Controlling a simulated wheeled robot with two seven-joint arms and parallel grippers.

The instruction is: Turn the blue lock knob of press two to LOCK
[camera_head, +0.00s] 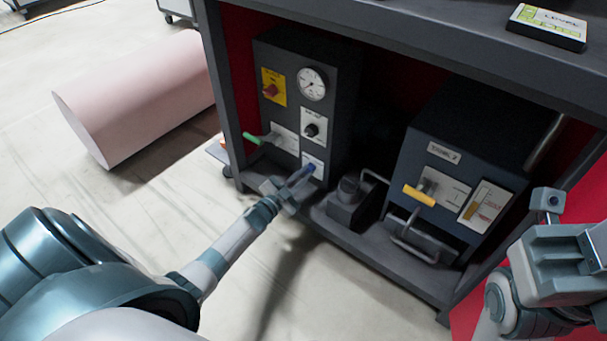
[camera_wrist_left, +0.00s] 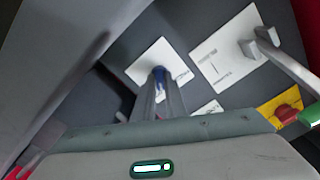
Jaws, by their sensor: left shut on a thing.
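The blue lock knob (camera_head: 308,170) sits on a white label plate low on the front of the dark left-hand unit (camera_head: 338,100). My left gripper (camera_head: 297,180) reaches it from the lower left and is shut on it. In the left wrist view the blue knob (camera_wrist_left: 159,75) shows at the tips of my left fingers (camera_wrist_left: 159,88), in front of its white plate. The fingers hide part of the knob, and the plate's lettering is too small to read. My right gripper (camera_head: 551,205) is at the right edge, away from the units; its jaws are unclear.
The left unit also has a green-tipped lever (camera_head: 252,138), a gauge (camera_head: 312,84), a red knob (camera_head: 271,90) and a black knob (camera_head: 311,130). A second unit with a yellow handle (camera_head: 419,196) stands right. A pink cylinder (camera_head: 140,95) lies on the floor.

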